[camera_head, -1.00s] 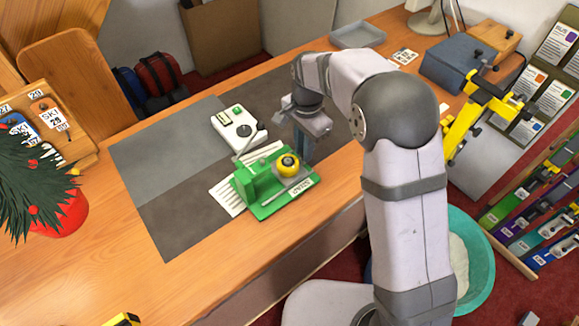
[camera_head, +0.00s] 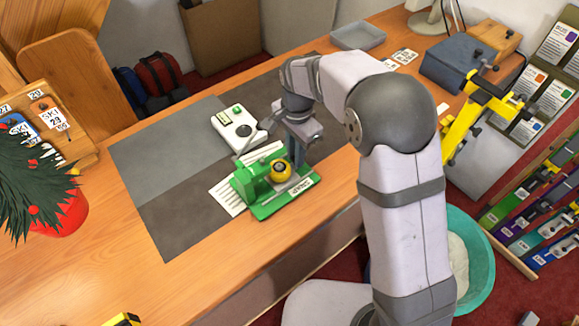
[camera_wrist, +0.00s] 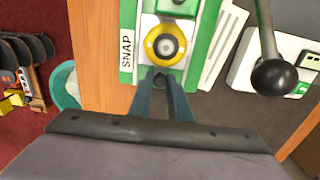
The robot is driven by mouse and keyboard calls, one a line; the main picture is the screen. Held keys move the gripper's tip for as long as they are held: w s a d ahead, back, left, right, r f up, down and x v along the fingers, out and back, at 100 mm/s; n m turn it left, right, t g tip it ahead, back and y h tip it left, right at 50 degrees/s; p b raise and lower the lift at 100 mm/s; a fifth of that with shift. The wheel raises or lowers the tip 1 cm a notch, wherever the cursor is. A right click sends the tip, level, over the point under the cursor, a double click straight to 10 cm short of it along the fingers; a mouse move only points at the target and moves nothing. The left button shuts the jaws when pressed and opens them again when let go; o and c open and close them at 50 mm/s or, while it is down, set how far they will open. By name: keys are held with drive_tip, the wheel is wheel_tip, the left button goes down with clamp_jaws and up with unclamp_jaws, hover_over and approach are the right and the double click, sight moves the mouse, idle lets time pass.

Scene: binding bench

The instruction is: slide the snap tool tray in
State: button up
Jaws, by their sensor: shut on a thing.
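The snap tool (camera_head: 258,192) is a green press labelled SNAP on the dark mat near the bench's front edge; its green base also shows in the wrist view (camera_wrist: 127,40). Its pale tray (camera_wrist: 149,27) carries a round yellow piece (camera_wrist: 165,46) with a grey centre, which shows in the head view (camera_head: 281,171) close beside the green press body. My gripper (camera_wrist: 161,80) is at the tray's outer end, shut on a small dark knob there. My fingers partly hide the knob and the tray's near end.
A white device (camera_head: 238,128) with a black-knobbed lever stands just behind the snap tool. A white striped sheet (camera_head: 226,197) lies under the tool's left side. A grey bin (camera_head: 358,36) is at the far edge. The mat's left part is clear.

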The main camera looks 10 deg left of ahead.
drive_tip(key=shift+s+a, duration=0.8)
drive_tip(key=o, duration=0.5)
wheel_tip(320, 180, up, 6)
drive_tip(key=p, duration=0.5)
drive_tip(key=shift+r+p, duration=0.15)
drive_tip(key=shift+p, duration=0.15)
wheel_tip(320, 180, up, 4)
drive_tip(key=p, duration=0.3)
